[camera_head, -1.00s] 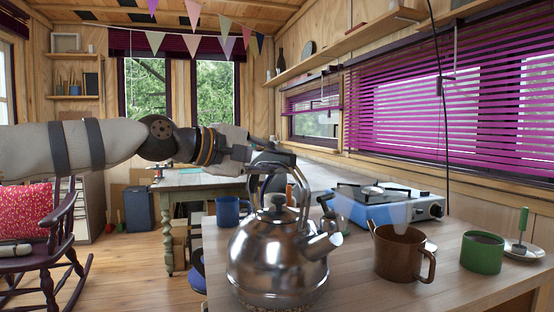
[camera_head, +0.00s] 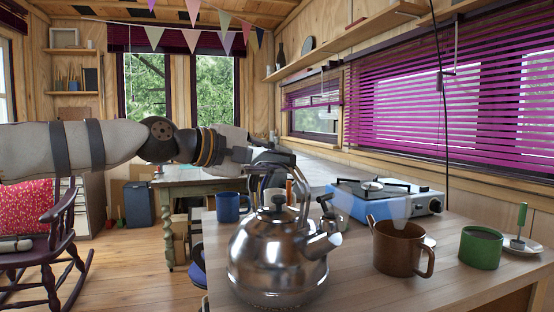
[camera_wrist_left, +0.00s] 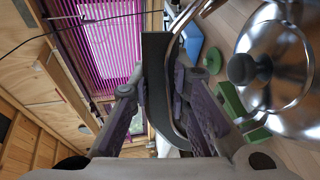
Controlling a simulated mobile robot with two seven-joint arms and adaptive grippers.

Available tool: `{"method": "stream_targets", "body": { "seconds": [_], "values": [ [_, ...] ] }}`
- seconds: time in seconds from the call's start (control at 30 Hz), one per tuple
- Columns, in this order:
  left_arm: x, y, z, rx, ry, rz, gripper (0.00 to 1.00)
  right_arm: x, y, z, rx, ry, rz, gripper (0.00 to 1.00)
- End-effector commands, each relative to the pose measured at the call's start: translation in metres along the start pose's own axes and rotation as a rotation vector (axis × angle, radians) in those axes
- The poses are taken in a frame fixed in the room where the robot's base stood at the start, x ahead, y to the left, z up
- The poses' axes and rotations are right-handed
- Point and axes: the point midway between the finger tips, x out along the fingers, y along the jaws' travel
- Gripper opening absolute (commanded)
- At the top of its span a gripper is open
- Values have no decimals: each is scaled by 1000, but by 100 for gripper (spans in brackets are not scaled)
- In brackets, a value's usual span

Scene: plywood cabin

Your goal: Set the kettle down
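The shiny steel kettle (camera_head: 278,258) is upright at the near left of the wooden table (camera_head: 455,272), its spout pointing right. I cannot tell whether its base touches the tabletop. My left gripper (camera_head: 280,160) reaches in from the left at the top of the kettle's raised handle. In the left wrist view, the fingers (camera_wrist_left: 165,85) stand on both sides of the dark handle strip (camera_wrist_left: 155,55) and appear closed on it. The kettle's lid and body (camera_wrist_left: 285,65) show at the right there. My right gripper is in neither view.
A brown mug (camera_head: 398,250) and a green mug (camera_head: 481,248) stand right of the kettle. A blue camping stove (camera_head: 385,202) is behind them, and a blue mug (camera_head: 230,208) is at the back left. Bare tabletop lies between the kettle and brown mug.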

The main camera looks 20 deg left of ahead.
Motion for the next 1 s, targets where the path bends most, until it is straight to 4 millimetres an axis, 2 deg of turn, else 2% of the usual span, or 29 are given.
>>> {"method": "stream_targets", "body": {
  "seconds": [0.03,0.1,0.33,0.37,0.47,0.57,0.8,1.0],
  "values": [
    [-2,7,0,3,2,13,26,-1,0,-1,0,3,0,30],
    [-2,6,0,3,2,11,40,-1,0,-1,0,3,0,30],
    [-1,2,0,1,1,4,40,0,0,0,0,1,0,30],
    [1,-4,0,-1,-2,-9,40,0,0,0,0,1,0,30],
    [-6,-2,0,0,-1,-6,40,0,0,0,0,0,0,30],
    [-28,1,0,-1,0,1,40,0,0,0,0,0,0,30],
    [-96,4,0,2,2,10,40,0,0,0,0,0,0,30],
    [-117,2,1,0,-4,6,40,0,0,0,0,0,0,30]
  ]
}}
